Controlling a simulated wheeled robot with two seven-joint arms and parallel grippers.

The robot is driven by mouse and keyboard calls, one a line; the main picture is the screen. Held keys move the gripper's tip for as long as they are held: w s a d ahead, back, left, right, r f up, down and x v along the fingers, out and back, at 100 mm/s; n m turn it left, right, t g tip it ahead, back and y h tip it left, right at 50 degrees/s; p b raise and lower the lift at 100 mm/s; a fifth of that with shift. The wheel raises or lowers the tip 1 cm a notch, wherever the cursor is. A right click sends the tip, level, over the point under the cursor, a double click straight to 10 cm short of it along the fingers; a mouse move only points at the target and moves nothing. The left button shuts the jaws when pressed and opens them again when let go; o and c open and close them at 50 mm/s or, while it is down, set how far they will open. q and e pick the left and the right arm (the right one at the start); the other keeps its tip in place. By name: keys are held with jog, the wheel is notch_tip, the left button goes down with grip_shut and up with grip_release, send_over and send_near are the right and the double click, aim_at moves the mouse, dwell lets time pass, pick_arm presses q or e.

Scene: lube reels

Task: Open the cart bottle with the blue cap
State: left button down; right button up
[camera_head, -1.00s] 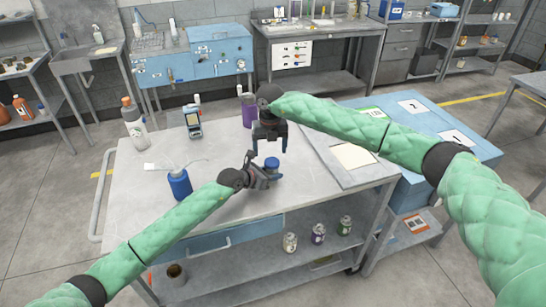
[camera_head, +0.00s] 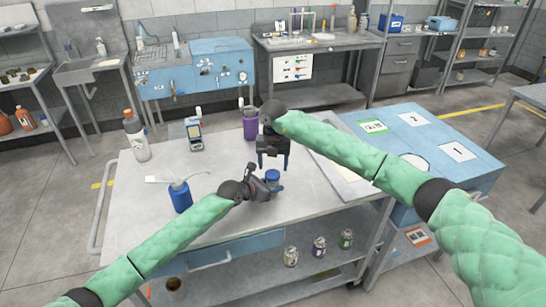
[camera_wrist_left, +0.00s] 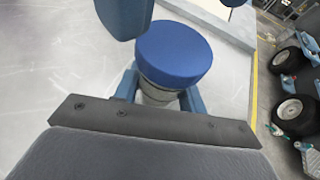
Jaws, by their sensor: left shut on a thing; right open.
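The bottle with the blue cap (camera_head: 272,176) stands on the grey cart's top (camera_head: 225,165). In the left wrist view its round blue cap (camera_wrist_left: 174,52) sits on a pale grey neck (camera_wrist_left: 157,92). My left gripper (camera_head: 264,187) is shut on the bottle below the cap, with one finger on each side in the left wrist view (camera_wrist_left: 160,95). My right gripper (camera_head: 273,163) is open and points down just above the cap. Its two dark blue fingers also show at the top of the left wrist view (camera_wrist_left: 182,12), apart from the cap.
A blue spout bottle (camera_head: 180,197) stands left of my left gripper. A white bottle with an orange cap (camera_head: 136,136), a handheld device (camera_head: 194,135) and a purple bottle (camera_head: 250,124) stand farther back. A blue box table (camera_head: 430,140) adjoins on the right.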

aim_at(274, 173)
jog(key=shift+f, duration=1.85)
jog(key=c, duration=0.8)
jog(key=shift+c, duration=0.2)
pick_arm(q)
jog(key=shift+a, duration=0.1)
pick_arm(e)
jog(key=n, duration=0.6)
jog(key=shift+w+d+n, duration=0.1)
jog(key=shift+n, duration=0.2)
jog(key=n, duration=0.7)
jog(key=shift+r, duration=0.15)
